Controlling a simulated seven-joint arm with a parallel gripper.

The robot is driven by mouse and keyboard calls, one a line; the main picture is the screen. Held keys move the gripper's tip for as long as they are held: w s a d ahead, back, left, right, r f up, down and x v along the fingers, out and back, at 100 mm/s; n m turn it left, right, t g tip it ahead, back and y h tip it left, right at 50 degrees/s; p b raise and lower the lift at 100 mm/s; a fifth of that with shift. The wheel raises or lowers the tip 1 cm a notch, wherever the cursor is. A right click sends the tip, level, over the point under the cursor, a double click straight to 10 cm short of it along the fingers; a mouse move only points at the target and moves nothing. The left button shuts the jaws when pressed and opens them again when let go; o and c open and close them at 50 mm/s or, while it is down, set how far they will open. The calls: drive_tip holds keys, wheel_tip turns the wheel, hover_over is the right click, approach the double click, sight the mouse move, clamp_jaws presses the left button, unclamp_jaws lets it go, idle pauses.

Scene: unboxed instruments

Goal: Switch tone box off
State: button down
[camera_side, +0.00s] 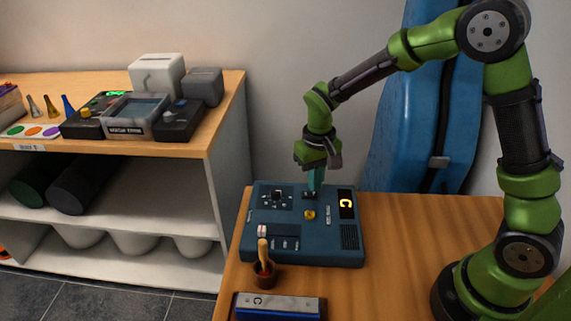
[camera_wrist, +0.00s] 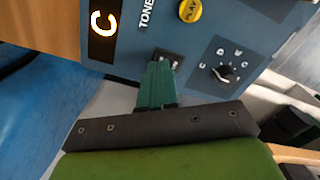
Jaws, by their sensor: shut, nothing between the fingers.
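The tone box (camera_side: 325,240) is a blue box on the wooden table in the side view; part of it fills the top of the wrist view (camera_wrist: 275,22).
A brown cup (camera_side: 264,279) holding a mallet stands close in front of the box. A bar marked C (camera_side: 279,307) lies at the table's front edge. A shelf (camera_side: 222,130) with several instruments stands at left. A blue case (camera_side: 410,150) stands behind. The table right of the box is clear.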

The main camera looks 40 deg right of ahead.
drive_tip(key=shift+f, duration=0.85)
idle(0.3)
drive_tip(key=shift+r, duration=3.5)
drive_tip(key=s+r+t+y, duration=0.1)
drive_tip(key=s+r+t, duration=0.2)
drive_tip(key=s+r, duration=0.3)
drive_tip(key=s+r+m+t+y, duration=0.1)
drive_tip(key=s+r+t, duration=0.3)
drive_tip(key=s, duration=0.6)
wheel_tip(320, 180, up, 2)
drive_tip(key=shift+s+d+r, duration=0.1)
drive_tip(key=shift+s+d, duration=0.3)
drive_tip(key=shift+d, duration=0.05)
